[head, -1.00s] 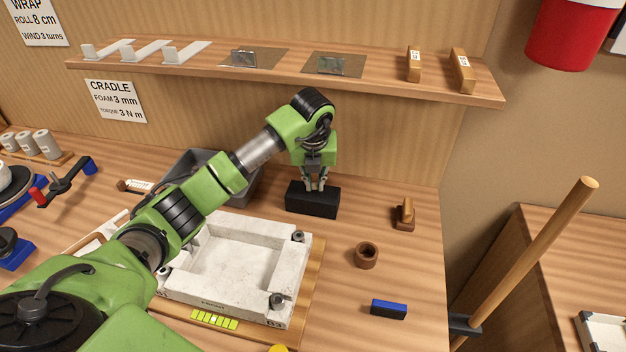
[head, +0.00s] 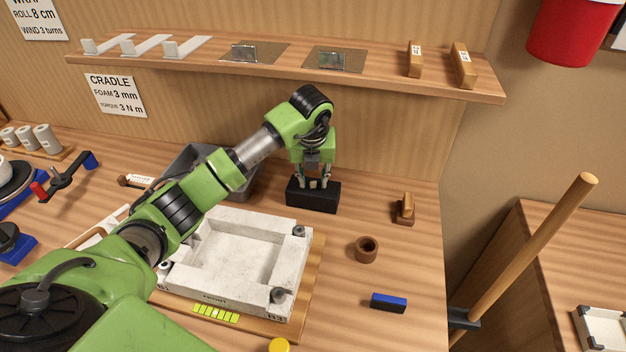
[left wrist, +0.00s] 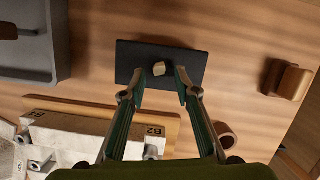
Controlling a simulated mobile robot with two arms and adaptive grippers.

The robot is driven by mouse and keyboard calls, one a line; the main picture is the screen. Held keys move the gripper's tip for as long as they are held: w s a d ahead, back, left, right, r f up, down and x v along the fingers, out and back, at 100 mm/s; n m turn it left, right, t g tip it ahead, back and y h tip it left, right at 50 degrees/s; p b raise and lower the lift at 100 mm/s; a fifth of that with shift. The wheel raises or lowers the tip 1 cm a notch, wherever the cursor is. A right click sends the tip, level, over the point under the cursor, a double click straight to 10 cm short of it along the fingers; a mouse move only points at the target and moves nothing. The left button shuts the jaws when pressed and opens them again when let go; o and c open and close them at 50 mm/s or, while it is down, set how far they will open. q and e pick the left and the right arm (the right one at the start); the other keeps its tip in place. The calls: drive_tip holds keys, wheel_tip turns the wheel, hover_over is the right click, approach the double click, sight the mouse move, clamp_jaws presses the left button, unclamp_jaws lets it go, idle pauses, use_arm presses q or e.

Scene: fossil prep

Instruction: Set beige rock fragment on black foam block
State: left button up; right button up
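The beige rock fragment (left wrist: 158,69) rests on the black foam block (left wrist: 135,52) in the left wrist view. In the head view the fragment (head: 313,184) shows small on top of the block (head: 313,201). My left gripper (left wrist: 162,95) is open, with its two fingers spread on either side of the fragment and a gap to each side. In the head view the left gripper (head: 313,184) points straight down over the block. My right gripper is not in view.
A white plaster frame (head: 230,225) on a wooden board lies in front of the block. A grey bin (head: 247,185) stands behind my arm. A brown ring (head: 366,249), a wooden-handled tool (head: 405,210) and a blue-topped block (head: 389,302) lie to the right. A shelf (head: 380,80) hangs above.

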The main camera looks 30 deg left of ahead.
use_arm(q)
drive_tip(key=b+v, duration=0.1)
drive_tip(key=v, duration=0.4)
drive_tip(key=shift+r+b, duration=0.3)
drive_tip(key=shift+b, duration=0.1)
drive_tip(key=shift+s+d+r, duration=0.15)
drive_tip(key=shift+s+r, duration=0.1)
drive_tip(key=shift+r, duration=0.35)
drive_tip(key=shift+s+f, duration=0.1)
